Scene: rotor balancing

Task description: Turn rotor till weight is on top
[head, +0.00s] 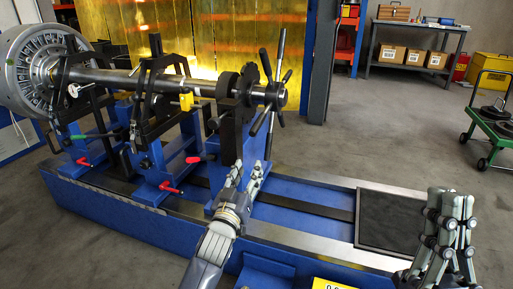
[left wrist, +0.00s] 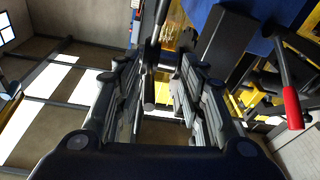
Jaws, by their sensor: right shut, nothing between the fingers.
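The rotor (head: 38,72), a large grey slotted disc, sits at the far left on a long horizontal shaft (head: 125,78). A hub with several dark spokes (head: 276,95) is at the shaft's right end; one spoke points up and others slant down. I cannot make out the weight for certain. My left gripper (head: 250,170) is below the hub, pointing up toward it. In the left wrist view its fingers (left wrist: 160,70) are apart, with a dark rod (left wrist: 148,92) showing in the gap; I cannot tell whether they touch it. My right gripper (head: 455,195) is shut and empty at the right.
The blue machine bed (head: 290,215) carries stands with red-handled levers (head: 170,187); one red handle (left wrist: 293,108) shows in the left wrist view. A dark mat (head: 390,222) lies on the bed's right end.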

